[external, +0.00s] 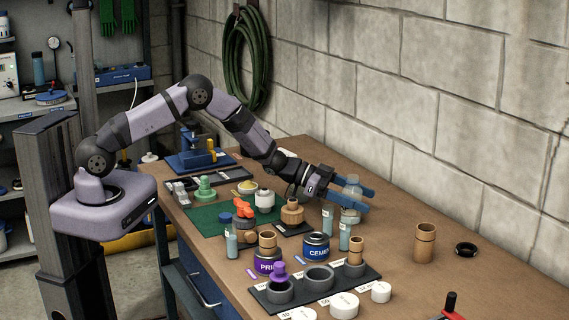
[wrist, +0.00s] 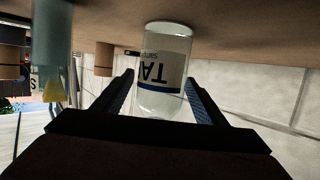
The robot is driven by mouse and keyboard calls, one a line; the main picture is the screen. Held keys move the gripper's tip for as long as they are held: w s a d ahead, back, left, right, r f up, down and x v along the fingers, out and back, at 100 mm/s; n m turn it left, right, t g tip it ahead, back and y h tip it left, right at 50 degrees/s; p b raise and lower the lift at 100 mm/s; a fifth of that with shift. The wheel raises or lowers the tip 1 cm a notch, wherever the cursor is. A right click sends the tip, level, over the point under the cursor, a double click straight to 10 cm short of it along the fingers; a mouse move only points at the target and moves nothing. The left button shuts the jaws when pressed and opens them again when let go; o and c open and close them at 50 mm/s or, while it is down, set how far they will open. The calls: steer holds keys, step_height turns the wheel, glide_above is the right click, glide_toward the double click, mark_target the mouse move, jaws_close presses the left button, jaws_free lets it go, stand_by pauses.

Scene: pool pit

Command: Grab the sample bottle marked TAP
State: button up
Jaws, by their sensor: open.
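A clear sample bottle (wrist: 165,72) stands upright on the bench, though the wrist view shows it upside down. Its white label with a blue band reads "TA", and the rest of the word is out of sight. My gripper (wrist: 160,82) is open, with one finger on each side of the bottle in that view. I cannot tell whether either finger touches it. In the external view the same bottle (external: 352,181) is partly hidden behind the blue fingers of my gripper (external: 369,200), which reach across its middle from the left.
Pale blue bottles (external: 328,217) stand just in front of my gripper, with a CEMENT can (external: 316,248) and a PRIMER can (external: 267,261) nearby. A brown cylinder (external: 425,242) and a black ring (external: 466,249) are to the right. The block wall (external: 430,120) rises behind.

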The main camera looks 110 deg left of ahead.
steer(key=shift+w+f, duration=0.25)
steer(key=shift+w, duration=0.45)
steer(key=c, duration=1.2)
steer(key=shift+r, duration=0.3)
steer(key=shift+r+b, duration=0.6)
steer(key=shift+r, duration=4.1)
